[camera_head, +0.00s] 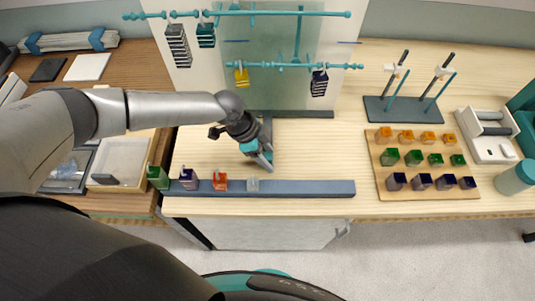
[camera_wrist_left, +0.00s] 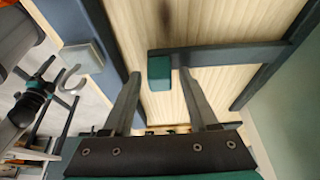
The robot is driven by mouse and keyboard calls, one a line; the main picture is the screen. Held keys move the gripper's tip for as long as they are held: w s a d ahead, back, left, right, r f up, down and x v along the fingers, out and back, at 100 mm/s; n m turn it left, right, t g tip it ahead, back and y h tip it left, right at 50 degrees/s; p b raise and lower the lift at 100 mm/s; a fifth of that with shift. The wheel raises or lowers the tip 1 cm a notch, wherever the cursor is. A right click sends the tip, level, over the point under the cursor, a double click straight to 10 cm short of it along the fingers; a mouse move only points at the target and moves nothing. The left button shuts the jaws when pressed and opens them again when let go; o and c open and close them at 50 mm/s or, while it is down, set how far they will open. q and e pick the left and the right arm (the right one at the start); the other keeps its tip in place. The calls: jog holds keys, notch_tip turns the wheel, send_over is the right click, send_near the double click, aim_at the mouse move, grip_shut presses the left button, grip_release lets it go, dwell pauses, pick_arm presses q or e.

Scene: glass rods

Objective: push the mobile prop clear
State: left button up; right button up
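A dark bar with a teal end block (camera_wrist_left: 159,72), which looks like the prop, shows in the left wrist view. It joins a longer dark strip (camera_wrist_left: 268,75) at the right. In the head view the bar (camera_head: 267,127) runs forward from the panel's dark base strip (camera_head: 305,114). My left gripper (camera_wrist_left: 160,72) is open, with its fingers apart and the teal block showing between the tips. I cannot tell whether they touch. In the head view the left gripper (camera_head: 266,163) is low over the table. The mobile (camera_head: 270,14) has teal rods and hanging dark and yellow pieces. My right gripper is not in view.
A slate rail (camera_head: 310,187) with several coloured blocks lies along the front edge, close to the gripper. A wooden board (camera_head: 420,190) of coloured blocks and a rack of rods (camera_head: 385,109) stand at right. The table between is clear.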

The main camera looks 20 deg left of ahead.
pick_arm(q)
grip_shut()
dwell(1.2)
